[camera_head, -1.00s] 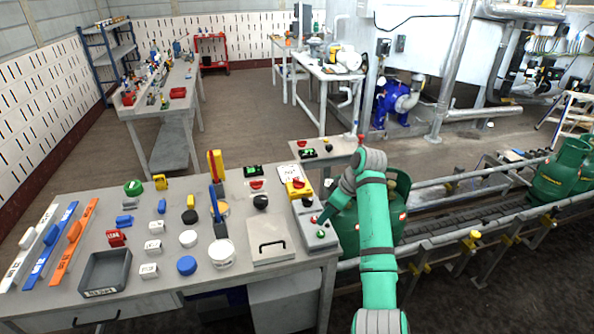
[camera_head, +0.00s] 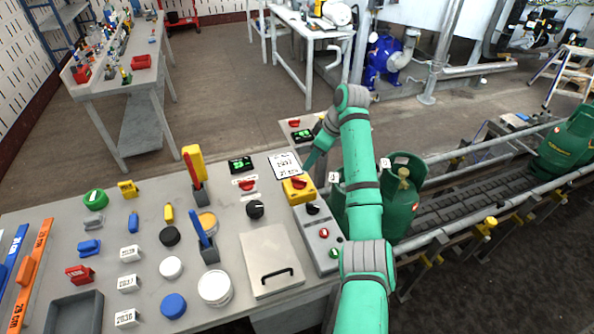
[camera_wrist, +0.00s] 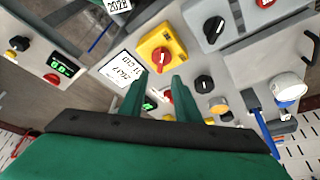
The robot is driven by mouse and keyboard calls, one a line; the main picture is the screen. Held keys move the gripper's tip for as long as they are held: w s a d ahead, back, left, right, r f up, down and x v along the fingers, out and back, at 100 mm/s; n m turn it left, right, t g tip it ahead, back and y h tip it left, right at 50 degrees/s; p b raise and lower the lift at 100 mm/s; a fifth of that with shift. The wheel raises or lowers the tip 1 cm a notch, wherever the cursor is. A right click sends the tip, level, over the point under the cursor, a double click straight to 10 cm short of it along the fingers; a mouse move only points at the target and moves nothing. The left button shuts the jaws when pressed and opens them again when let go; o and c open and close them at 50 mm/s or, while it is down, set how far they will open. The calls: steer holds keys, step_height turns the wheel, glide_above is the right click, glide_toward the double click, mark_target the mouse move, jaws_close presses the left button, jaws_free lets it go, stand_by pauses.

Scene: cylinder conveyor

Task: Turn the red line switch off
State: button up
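A yellow box with a red rotary knob (camera_head: 299,183) sits at the right back of the workbench; it also shows in the wrist view (camera_wrist: 161,56), just beyond my fingertips. A smaller red switch on a pale plate (camera_head: 246,183) lies to its left, and in the wrist view a red switch (camera_wrist: 168,96) shows between my fingers. I cannot tell which one is the line switch. My gripper (camera_head: 308,167) is above the bench's back right edge, close to the yellow box. In the wrist view my gripper (camera_wrist: 160,76) has its fingers apart with nothing held between them.
A grey control box (camera_head: 321,238) with red and green buttons stands in front of the yellow box. A white printed card (camera_head: 285,165) and a green display (camera_head: 240,164) are nearby. Green gas cylinders (camera_head: 402,190) stand on the conveyor to the right.

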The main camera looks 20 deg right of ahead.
mark_target(300, 179)
steer(key=x, duration=0.9)
steer(key=shift+s+f, duration=0.15)
steer(key=shift+f, duration=0.2)
steer(key=shift+a+f, duration=0.1)
steer(key=shift+f, duration=0.2)
steer(key=shift+c, duration=0.6)
jaws_close()
